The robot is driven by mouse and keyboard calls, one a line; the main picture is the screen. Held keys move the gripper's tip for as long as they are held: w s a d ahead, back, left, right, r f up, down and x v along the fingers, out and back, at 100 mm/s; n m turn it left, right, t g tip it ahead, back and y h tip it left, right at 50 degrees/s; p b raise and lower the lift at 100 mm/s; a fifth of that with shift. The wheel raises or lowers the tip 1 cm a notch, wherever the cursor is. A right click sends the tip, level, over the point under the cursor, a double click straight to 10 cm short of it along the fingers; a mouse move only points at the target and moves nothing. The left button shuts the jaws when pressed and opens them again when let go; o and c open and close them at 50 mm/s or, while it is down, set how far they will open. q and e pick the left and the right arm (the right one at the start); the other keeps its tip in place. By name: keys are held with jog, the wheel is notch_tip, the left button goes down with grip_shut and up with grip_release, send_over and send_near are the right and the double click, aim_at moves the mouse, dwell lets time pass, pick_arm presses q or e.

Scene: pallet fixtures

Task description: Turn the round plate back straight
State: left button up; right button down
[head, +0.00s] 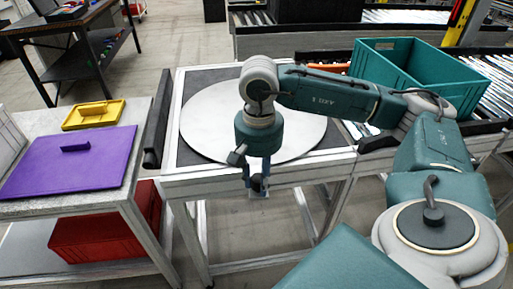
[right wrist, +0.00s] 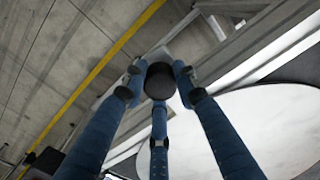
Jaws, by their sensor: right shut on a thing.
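The round plate (head: 207,122) is a flat silver disc on a dark square top of a metal-framed table; it also shows at the right in the right wrist view (right wrist: 270,125). My right arm hides part of it in the head view. My right gripper (head: 257,188) points down at the table's front edge, in front of the disc. In the right wrist view its three blue fingers (right wrist: 160,85) are shut around a black round knob (right wrist: 159,80). How the knob joins the plate is hidden. My left gripper is not in view.
A side table at the left holds a purple lid (head: 75,170) and a yellow tray (head: 95,114), with a red crate (head: 105,228) below. A teal crate (head: 400,70) stands on the roller conveyor behind right. A black bar (head: 157,130) edges the table's left side.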

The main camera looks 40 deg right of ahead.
jog(key=shift+w+d+r, duration=0.1)
jog(key=c, duration=1.3)
grip_release()
jog(key=shift+c, duration=0.2)
jog(key=shift+w, duration=0.1)
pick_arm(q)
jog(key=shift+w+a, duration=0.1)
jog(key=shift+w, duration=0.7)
pick_arm(e)
notch_tip(320, 180, up, 12)
